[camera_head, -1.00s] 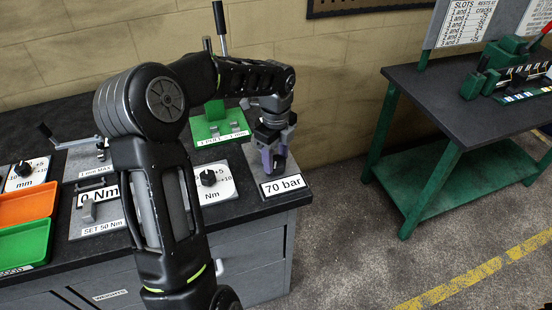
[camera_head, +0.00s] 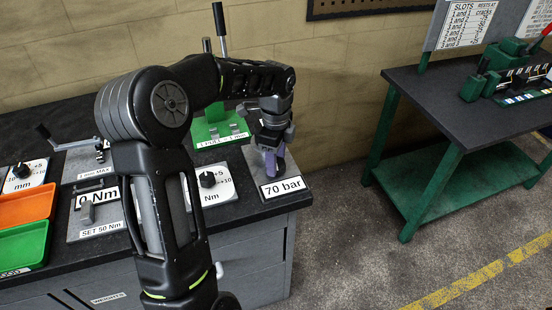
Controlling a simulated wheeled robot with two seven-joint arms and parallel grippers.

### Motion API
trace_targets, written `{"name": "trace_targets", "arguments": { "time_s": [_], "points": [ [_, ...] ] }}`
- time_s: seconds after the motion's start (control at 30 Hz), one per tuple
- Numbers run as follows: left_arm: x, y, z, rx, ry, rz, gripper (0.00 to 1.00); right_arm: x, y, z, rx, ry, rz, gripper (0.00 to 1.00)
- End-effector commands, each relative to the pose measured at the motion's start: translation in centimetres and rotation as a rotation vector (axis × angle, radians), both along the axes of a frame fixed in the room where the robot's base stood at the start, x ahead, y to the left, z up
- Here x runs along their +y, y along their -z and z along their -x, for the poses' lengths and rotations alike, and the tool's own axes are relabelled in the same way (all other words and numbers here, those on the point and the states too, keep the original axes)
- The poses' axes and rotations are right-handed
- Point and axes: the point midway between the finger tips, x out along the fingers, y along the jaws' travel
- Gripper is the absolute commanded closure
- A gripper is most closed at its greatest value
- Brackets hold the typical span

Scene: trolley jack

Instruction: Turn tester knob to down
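The tester is the dark unit with the "70 bar" sign (camera_head: 283,187) at the right end of the grey bench. My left gripper (camera_head: 272,168) points down just behind that sign, its purple fingers low over the tester's plate. The fingers look close together, but I cannot tell whether they are shut or hold anything. No knob shows at the tester; the gripper covers that spot. A black knob on a white "Nm" dial plate (camera_head: 220,185) stands to the left of the gripper, apart from it. My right gripper is not in view.
A green stand (camera_head: 215,130) is behind the Nm dial. A "0 Nm" unit (camera_head: 97,197), another knob plate marked mm (camera_head: 22,176) and orange and green trays (camera_head: 24,240) lie left. A green-legged table (camera_head: 480,110) stands right, with clear floor between.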

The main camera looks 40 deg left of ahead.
Motion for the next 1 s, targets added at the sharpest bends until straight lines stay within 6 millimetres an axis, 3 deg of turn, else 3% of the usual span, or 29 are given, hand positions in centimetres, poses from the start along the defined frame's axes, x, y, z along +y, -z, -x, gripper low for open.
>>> {"name": "trace_targets", "arguments": {
  "time_s": [0.27, 0.77, 1.0],
  "points": [
    [0.03, -0.03, -0.04, -0.002, 0.0, -0.001, 0.29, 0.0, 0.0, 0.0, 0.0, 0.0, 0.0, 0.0],
    [0.13, -0.05, -0.08, -0.004, 0.005, -0.002, 0.29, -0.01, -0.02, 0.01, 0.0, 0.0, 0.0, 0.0],
    [0.12, -0.13, -0.02, -0.001, 0.126, 0.0, 0.29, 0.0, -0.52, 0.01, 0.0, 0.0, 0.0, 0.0]
  ]
}}
